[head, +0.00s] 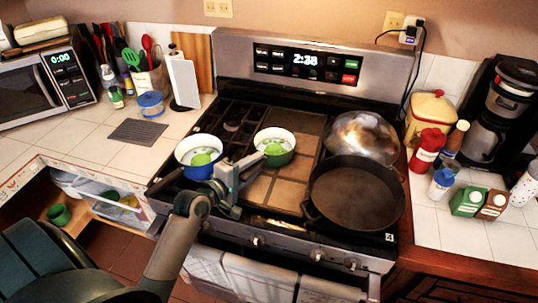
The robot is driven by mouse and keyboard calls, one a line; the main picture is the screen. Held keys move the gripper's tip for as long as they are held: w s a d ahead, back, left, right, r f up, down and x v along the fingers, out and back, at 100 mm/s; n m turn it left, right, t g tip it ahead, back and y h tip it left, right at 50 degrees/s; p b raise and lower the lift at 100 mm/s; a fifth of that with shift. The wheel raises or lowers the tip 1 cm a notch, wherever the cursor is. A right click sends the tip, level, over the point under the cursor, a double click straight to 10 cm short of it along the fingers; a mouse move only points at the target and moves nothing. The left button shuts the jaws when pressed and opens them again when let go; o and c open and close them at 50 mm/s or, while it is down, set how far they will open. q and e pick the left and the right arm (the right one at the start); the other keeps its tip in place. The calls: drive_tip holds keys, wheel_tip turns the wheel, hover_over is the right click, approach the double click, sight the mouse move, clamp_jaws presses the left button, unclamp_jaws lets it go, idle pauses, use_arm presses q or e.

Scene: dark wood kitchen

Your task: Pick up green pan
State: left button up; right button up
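The green pan (277,158) sits on the stove's left half, with a white inside and a green item in it. Its dark handle points to the lower left, towards my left gripper (238,171). My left gripper is at the handle's end, and its fingers overlap the handle in the picture. Whether they are closed on the handle is too small to tell. A blue pan (189,170) with a similar green item stands just left of the gripper. My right gripper is not in view.
A large black pan (356,196) and a domed metal lid (362,136) fill the stove's right side. An open drawer (122,206) is at lower left. Towels (265,280) hang on the oven front. Bottles and cartons (468,202) stand on the right counter.

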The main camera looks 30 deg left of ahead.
use_arm(q)
drive_tip(key=shift+c, duration=0.3)
clamp_jaws()
drive_tip(key=shift+r, duration=0.1)
drive_tip(key=shift+r, duration=0.25)
drive_tip(key=shift+r+b, duration=0.35)
drive_tip(key=shift+r, duration=1.5)
drive_tip(key=s+d+r, duration=0.1)
drive_tip(key=d+r, duration=0.2)
drive_tip(key=d, duration=0.2)
drive_tip(key=s+d+r+b, duration=0.1)
drive_tip(key=d+r, duration=0.2)
drive_tip(key=d, duration=0.3)
drive_tip(key=shift+s+r, duration=0.3)
drive_tip(key=shift+d+r, duration=0.1)
drive_tip(key=shift+d, duration=0.05)
